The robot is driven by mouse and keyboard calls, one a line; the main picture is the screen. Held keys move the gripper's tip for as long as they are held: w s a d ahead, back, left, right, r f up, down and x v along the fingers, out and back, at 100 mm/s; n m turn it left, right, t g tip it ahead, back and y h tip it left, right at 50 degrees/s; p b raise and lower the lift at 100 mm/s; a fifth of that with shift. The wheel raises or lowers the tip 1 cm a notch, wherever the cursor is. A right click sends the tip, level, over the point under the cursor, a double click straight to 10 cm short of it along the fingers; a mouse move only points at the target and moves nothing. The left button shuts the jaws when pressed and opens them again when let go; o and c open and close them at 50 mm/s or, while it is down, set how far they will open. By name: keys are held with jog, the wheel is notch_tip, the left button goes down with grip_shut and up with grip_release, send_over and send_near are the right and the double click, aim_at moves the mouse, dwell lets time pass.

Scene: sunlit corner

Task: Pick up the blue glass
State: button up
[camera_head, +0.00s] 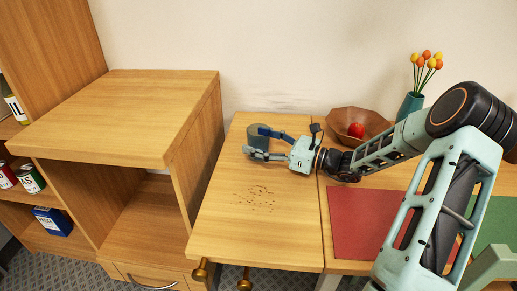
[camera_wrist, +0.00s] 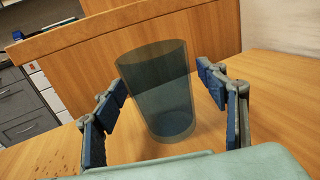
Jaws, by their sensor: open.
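The blue glass (camera_wrist: 160,92) is a see-through, dark blue-grey tumbler standing upright on the wooden table. In the wrist view it stands between the two blue-padded fingers of my gripper (camera_wrist: 165,105), with a visible gap on each side. In the head view the glass (camera_head: 256,133) is near the far left part of the table, partly hidden by my gripper (camera_head: 258,143). My gripper is open around it, reaching in from the right.
A wooden cabinet (camera_head: 120,115) stands just left of the table (camera_head: 225,225). A brown bowl (camera_head: 344,119) with a red apple (camera_head: 356,130) and a teal vase (camera_head: 410,106) of flowers stand at the back right. Crumbs (camera_head: 256,197) lie in front. A red mat (camera_head: 362,225) lies to the right.

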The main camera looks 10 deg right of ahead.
jog(key=c, duration=1.3)
jog(key=shift+c, duration=0.5)
jog(key=shift+r, duration=0.1)
